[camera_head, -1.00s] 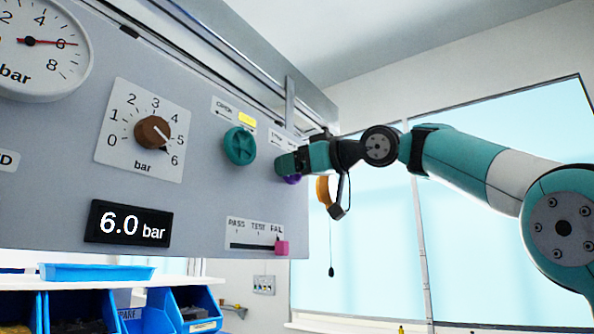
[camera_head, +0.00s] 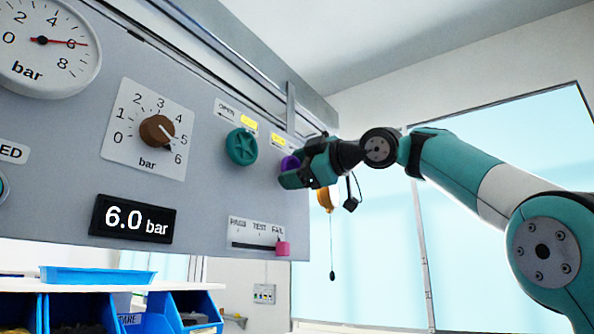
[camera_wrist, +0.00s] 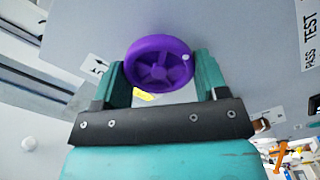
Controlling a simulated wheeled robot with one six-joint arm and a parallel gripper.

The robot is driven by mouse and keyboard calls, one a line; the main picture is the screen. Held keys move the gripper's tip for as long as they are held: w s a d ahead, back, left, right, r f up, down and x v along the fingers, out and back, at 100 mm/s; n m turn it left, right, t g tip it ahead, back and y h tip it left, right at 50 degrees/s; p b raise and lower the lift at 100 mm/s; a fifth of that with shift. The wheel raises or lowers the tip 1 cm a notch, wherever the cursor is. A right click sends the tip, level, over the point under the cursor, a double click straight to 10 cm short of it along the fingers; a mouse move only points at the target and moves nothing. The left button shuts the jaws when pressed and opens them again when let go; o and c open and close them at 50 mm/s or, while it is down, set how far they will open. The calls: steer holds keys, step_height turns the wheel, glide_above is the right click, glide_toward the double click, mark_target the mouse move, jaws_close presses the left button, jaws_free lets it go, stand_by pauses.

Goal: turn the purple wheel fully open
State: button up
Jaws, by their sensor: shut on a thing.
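The purple wheel (camera_wrist: 160,62) is a spoked handwheel on the grey panel, with a small pale dot on its rim at the upper right in the wrist view. My gripper (camera_wrist: 163,70) has one finger on each side of the wheel and is shut on its rim. In the head view my gripper (camera_head: 291,172) is at the panel's right end, and the purple wheel (camera_head: 289,163) shows only partly behind the fingers. A label with a yellow patch (camera_head: 281,141) sits above the wheel; its text is too small to read.
A teal wheel (camera_head: 241,147) is just left of the purple one. A brown knob (camera_head: 157,131) points between 5 and 6, and a display (camera_head: 132,220) reads 6.0 bar. A pink slider (camera_head: 283,248) sits below, at FAIL. An orange object (camera_head: 327,198) hangs beyond my gripper.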

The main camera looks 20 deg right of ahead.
steer(key=shift+w+d+f, duration=0.1)
steer(key=shift+f, duration=0.1)
stand_by(0.3)
steer(key=o, duration=0.8)
steer(key=shift+o, duration=0.6)
steer(key=shift+r, duration=0.1)
